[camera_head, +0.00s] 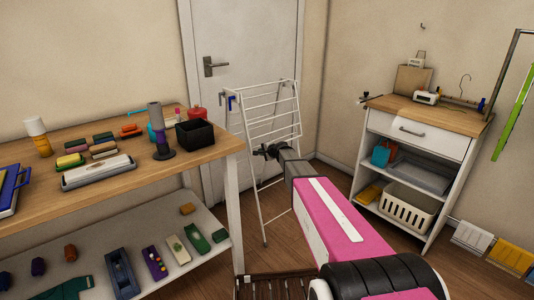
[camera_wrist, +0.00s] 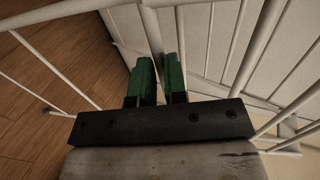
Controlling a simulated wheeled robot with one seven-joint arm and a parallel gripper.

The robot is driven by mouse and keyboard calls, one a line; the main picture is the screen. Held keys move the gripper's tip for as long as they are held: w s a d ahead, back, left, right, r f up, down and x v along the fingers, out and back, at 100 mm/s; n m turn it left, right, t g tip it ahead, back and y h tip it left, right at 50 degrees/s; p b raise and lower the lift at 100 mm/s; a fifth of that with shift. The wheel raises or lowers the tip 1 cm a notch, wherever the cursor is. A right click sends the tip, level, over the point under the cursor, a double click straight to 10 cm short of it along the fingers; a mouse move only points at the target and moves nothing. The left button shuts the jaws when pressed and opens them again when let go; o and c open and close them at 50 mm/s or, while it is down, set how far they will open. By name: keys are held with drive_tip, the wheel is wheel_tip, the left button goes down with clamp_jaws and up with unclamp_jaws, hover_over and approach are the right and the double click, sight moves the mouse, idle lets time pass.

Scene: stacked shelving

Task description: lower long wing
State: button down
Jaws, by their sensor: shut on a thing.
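A white wire drying rack (camera_head: 282,121) stands on the floor in front of the door. A barred panel, which looks like its long wing, stands steeply upright at the top. My gripper (camera_head: 265,151) reaches the lower part of this panel from the front right. In the wrist view my gripper's green fingers (camera_wrist: 160,80) are close together on a white rail (camera_wrist: 152,35) of the rack, which runs up between them. The exact grip point is partly hidden by the fingers. More thin white bars (camera_wrist: 238,42) fan out to the right.
A wooden workbench (camera_head: 215,152) with several items stands left of the rack. A white cabinet (camera_head: 419,127) with a basket stands to the right. The grey-white door (camera_head: 245,45) is behind. Wooden floor shows around the rack's legs. Blue clips (camera_head: 231,101) hang at the rack's left side.

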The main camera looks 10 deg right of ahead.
drive_tip(key=shift+w+a+f, duration=0.2)
drive_tip(key=shift+a+f, duration=0.05)
drive_tip(key=shift+f, duration=0.5)
drive_tip(key=c, duration=1.2)
unclamp_jaws()
drive_tip(key=shift+o, duration=0.2)
drive_tip(key=shift+w+r, duration=0.1)
drive_tip(key=shift+r, duration=0.1)
drive_tip(key=v, duration=1)
drive_tip(key=shift+s+d+r, duration=0.2)
drive_tip(key=shift+s+r, duration=0.05)
